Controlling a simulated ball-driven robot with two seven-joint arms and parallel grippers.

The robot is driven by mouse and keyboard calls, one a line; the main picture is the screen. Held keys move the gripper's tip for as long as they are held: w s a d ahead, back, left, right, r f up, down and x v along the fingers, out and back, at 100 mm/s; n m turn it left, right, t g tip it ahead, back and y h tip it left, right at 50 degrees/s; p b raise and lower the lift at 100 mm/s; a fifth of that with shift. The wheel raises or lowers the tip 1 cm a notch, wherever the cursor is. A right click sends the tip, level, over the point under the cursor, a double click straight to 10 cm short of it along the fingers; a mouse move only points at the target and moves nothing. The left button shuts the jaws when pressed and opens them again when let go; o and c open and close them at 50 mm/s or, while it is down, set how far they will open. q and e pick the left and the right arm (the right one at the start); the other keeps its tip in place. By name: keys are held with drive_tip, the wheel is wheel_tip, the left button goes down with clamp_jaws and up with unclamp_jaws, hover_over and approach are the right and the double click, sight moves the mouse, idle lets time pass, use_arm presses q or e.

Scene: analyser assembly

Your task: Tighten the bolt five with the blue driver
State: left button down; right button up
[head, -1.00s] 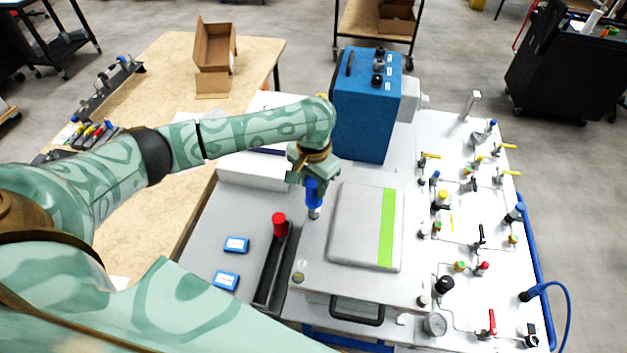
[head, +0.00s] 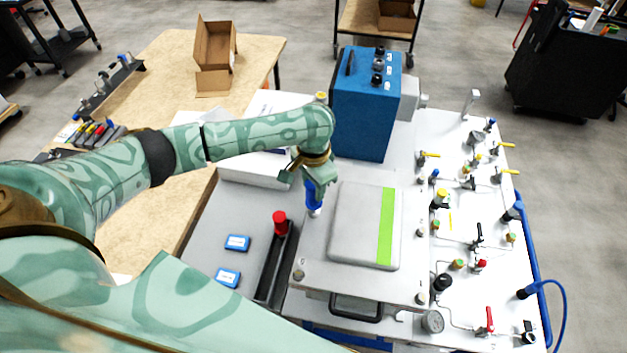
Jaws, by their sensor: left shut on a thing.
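The blue driver (head: 315,196) points down, nearly upright, in my left gripper (head: 313,177). The gripper is shut on its upper part. The driver's tip is at the left side of the light grey plate (head: 312,258), left of the grey cover with a green stripe (head: 364,225). The bolt under the tip is hidden, so I cannot tell which one it is or whether the tip touches it. Other bolts show at the plate's front left corner (head: 298,275), front right corner (head: 421,298) and right edge (head: 420,232). My right gripper is not in view.
A dark tray (head: 265,285) holding a red-handled tool (head: 280,222) and two small blue boxes (head: 237,243) lie left of the plate. A tall blue unit (head: 362,110) stands behind it. A white panel with valves (head: 470,220) is at the right.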

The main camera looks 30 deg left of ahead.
use_arm(q)
drive_tip(key=m, duration=0.2)
drive_tip(key=m+p, duration=0.1)
drive_tip(key=shift+r+m+p, duration=0.3)
drive_tip(key=shift+m, duration=0.1)
drive_tip(key=shift+m+p, duration=0.3)
drive_tip(key=shift+m, duration=0.8)
drive_tip(key=m, duration=0.4)
drive_tip(key=shift+w+f+p, duration=0.1)
drive_tip(key=shift+f+p, duration=0.05)
drive_tip(key=shift+p, duration=0.25)
drive_tip(key=m, duration=0.4)
drive_tip(key=c, duration=1.4)
unclamp_jaws()
drive_tip(key=shift+f+m, duration=0.1)
drive_tip(key=shift+m, duration=0.8)
drive_tip(key=o, duration=0.3)
drive_tip(key=shift+p, duration=0.3)
